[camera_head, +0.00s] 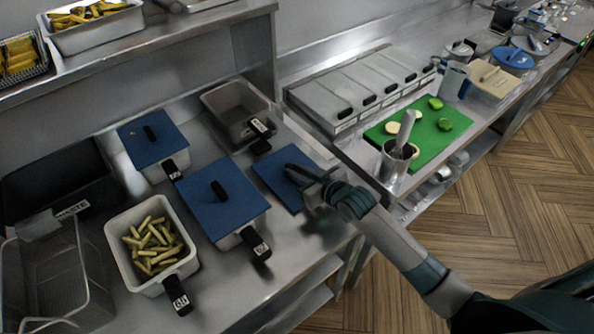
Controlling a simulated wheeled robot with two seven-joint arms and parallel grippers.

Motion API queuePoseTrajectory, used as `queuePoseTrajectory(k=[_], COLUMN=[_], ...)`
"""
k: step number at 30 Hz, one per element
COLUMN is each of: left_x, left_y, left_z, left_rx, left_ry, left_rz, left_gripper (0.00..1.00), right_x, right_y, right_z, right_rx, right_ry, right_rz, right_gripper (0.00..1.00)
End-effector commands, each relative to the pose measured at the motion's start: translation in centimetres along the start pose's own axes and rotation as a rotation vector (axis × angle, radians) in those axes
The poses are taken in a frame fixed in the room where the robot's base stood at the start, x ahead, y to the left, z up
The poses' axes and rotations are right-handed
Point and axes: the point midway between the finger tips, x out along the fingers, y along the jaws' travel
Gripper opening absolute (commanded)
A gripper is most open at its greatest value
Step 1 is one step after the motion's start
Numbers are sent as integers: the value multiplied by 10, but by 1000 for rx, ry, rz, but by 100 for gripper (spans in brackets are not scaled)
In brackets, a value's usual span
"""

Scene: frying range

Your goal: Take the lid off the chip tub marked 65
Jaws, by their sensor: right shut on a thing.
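My right gripper (303,174) is shut on the dark handle of a blue lid (272,174). This lid is flat, at or just above the steel counter, right of the tubs; I cannot tell whether it touches the counter. An open white tub (117,252) of chips (152,246) stands at the front left with a black tag (179,296), whose number I cannot read surely. Two tubs wear blue lids: a large one (210,205) in the middle and a smaller one (150,150) behind. An open, seemingly empty tub (212,100) stands at the back. My left gripper is out of view.
A dark waste bin (60,180) and a wire basket (50,270) stand at the left. To the right are a row of lidded compartments (365,85), a green board (420,125) with cut vegetables and a metal pot (393,168). A shelf (150,40) overhangs the back left.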

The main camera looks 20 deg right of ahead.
Motion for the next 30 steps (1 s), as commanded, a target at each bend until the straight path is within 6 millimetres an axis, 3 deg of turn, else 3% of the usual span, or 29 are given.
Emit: queuePoseTrajectory(k=[13, 14, 16, 30], left_x=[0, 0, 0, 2], left_y=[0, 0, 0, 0], left_z=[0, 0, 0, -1], left_rx=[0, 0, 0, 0], left_ry=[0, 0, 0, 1], left_rz=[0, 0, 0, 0], left_gripper=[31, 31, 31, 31], right_x=[1, 1, 1, -4], right_y=[0, 0, 0, 0], right_z=[3, 3, 3, 3], right_rx=[0, 0, 0, 0], right_ry=[-2, -3, -2, 0], right_rz=[0, 0, 0, 0], right_gripper=[0, 20, 37, 37])
